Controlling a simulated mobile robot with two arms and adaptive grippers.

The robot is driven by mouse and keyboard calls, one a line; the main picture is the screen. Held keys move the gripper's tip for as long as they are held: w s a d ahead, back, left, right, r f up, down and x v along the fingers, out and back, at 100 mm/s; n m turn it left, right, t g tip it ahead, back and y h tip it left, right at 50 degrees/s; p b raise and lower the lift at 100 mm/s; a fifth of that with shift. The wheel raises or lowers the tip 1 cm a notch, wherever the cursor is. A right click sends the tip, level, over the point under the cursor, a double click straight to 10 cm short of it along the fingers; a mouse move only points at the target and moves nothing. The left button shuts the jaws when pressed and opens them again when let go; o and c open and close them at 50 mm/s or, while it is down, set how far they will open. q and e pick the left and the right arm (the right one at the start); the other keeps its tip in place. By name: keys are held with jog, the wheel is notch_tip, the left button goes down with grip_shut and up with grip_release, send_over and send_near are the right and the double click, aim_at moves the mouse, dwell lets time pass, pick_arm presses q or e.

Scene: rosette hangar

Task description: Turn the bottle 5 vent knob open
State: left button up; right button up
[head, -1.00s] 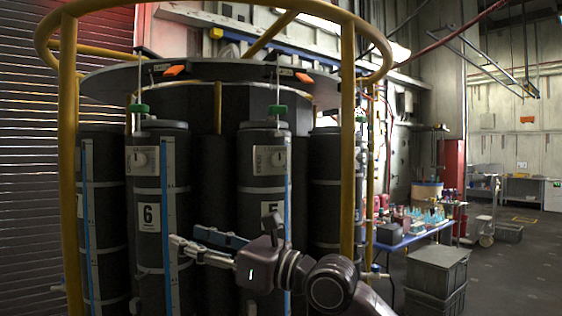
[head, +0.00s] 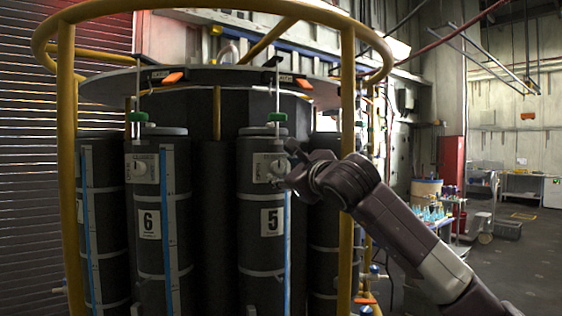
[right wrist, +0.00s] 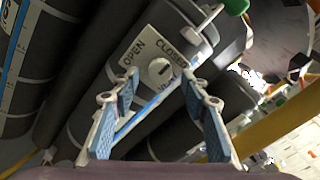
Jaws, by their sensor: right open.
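Bottle 5 (head: 255,225) is a dark upright cylinder with a black-on-white 5 label. Its vent knob (right wrist: 160,71) is a round pale dial with a short dark mark, on a light plate (right wrist: 142,55) lettered OPEN and CLOSED. In the head view my right gripper (head: 284,166) is in front of that plate and partly hides the knob. In the right wrist view the two blue-padded fingers of my right gripper (right wrist: 159,78) stand apart on either side of the knob, with nothing held. Whether the fingertips touch the plate is unclear. My left gripper is not in view.
Bottle 6 (head: 150,255) stands to the left with its own knob (head: 141,167). A yellow tube frame (head: 347,230) surrounds the bottles, with an upright just right of bottle 5. Green valve handles (head: 277,117) sit above the bottles. Open floor (head: 510,270) lies at right.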

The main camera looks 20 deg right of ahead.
aim_at(278, 167)
jog(key=shift+w+a+p, duration=0.1)
jog(key=shift+w+p, duration=0.25)
jog(key=shift+w, duration=0.75)
jog(key=shift+c, duration=0.2)
grip_shut()
